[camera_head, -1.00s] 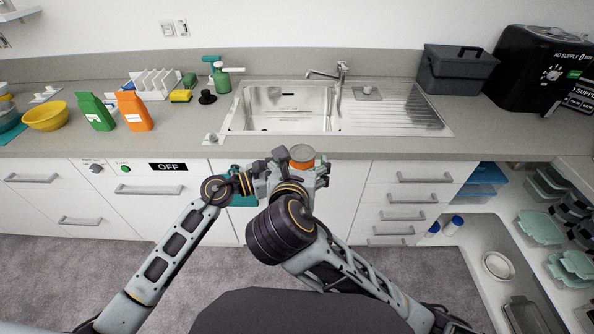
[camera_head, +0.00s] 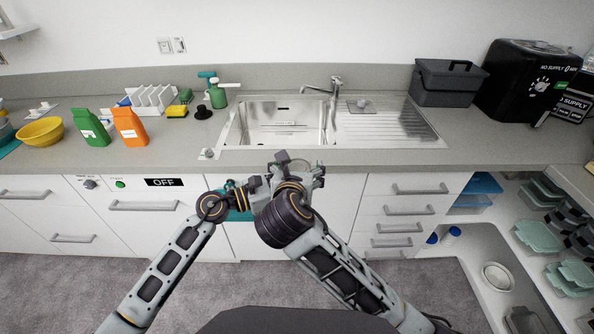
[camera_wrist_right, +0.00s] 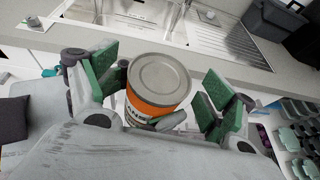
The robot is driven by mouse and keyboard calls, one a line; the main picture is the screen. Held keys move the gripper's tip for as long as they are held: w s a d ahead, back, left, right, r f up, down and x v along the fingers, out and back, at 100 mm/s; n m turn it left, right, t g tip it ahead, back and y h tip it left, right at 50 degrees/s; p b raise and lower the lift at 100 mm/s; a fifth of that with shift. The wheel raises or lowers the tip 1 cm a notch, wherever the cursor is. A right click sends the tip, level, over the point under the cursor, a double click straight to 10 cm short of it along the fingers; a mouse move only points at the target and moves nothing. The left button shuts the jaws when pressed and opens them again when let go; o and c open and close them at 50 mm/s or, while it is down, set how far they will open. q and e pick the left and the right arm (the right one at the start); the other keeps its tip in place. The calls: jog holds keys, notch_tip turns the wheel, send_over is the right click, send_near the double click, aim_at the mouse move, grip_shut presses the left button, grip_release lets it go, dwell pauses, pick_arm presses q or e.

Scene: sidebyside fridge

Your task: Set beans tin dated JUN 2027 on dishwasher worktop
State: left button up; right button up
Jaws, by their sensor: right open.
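An orange tin (camera_wrist_right: 152,105) with a grey metal lid stands between the green-padded fingers of my right gripper (camera_wrist_right: 162,98) in the right wrist view. Those fingers are spread, with a gap visible at the right. Part of the label shows, but no date is readable. In the head view my right gripper (camera_head: 297,172) is in front of the sink, below the counter edge, and mostly hides the tin. My left gripper (camera_head: 250,188) is close beside it at the left; its fingers are hidden. The worktop (camera_head: 90,160) runs above a white front with an OFF panel (camera_head: 164,182).
The sink (camera_head: 275,122) is behind the grippers. Green (camera_head: 90,128) and orange (camera_head: 130,127) packets, a yellow bowl (camera_head: 40,131) and a dish rack (camera_head: 153,98) stand left on the counter. A dark grey box (camera_head: 449,85) and a black machine (camera_head: 528,80) stand right.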

jog(key=c, duration=1.4)
pick_arm(q)
jog(key=o, duration=1.4)
pick_arm(e)
jog(key=shift+r, duration=0.1)
jog(key=shift+c, duration=0.2)
pick_arm(q)
jog(key=shift+v, duration=6)
jog(key=shift+f, duration=0.1)
jog(key=shift+d, duration=0.15)
